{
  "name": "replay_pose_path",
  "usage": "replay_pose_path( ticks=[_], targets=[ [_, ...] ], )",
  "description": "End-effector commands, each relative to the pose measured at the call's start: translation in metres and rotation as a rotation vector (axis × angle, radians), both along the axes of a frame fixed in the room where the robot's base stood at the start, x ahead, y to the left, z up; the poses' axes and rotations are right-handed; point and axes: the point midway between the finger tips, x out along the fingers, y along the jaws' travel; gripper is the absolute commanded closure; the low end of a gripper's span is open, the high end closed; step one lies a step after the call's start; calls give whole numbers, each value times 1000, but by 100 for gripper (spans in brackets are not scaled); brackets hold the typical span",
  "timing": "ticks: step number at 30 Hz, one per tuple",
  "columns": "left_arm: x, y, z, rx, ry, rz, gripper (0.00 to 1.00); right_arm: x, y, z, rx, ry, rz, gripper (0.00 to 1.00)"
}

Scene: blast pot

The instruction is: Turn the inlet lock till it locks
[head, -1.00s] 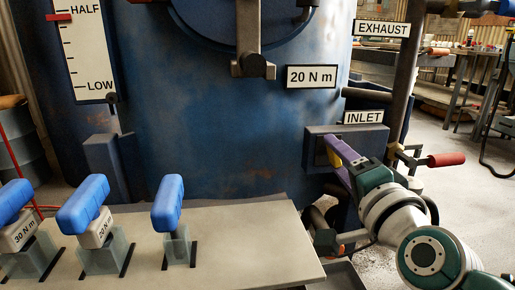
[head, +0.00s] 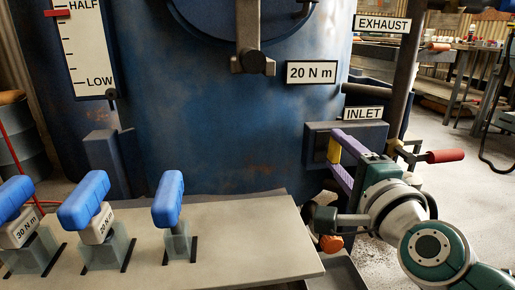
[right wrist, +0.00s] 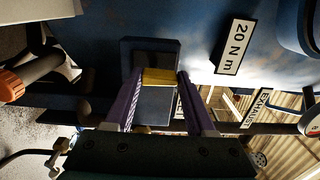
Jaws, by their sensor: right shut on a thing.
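The inlet lock is a small yellow piece (head: 334,150) on the dark blue box (head: 317,130) under the INLET sign (head: 363,113). My right gripper (head: 336,148) has purple fingers, one on each side of the yellow lock. In the right wrist view the lock (right wrist: 158,77) sits between the two fingertips (right wrist: 160,76), and the gripper is shut on it. The fingers hide part of the lock, and I cannot tell whether it is locked. My left gripper is not in view.
A red-handled lever (head: 445,156) sticks out right of the box. An orange knob (head: 331,243) is below my right gripper. A pale table (head: 225,235) holds several blue-handled tools (head: 168,200) at the left. The blue pot (head: 220,120) stands behind.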

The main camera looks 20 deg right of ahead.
Motion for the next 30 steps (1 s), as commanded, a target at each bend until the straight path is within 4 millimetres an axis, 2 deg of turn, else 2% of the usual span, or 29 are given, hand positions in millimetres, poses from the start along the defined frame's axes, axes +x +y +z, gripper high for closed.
replay_pose_path(
  ticks=[5,6,13,23,26,30],
  targets=[
    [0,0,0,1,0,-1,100,0,0,-1,4,1,0,100],
    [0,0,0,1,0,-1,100,0,0,-1,4,1,0,41],
    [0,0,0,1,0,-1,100,0,0,-1,2,1,0,15],
    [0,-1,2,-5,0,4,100,-5,1,0,0,2,0,15],
    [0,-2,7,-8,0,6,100,-18,4,1,0,3,0,15],
    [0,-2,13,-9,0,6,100,-45,11,0,-1,6,1,15]
  ],
)
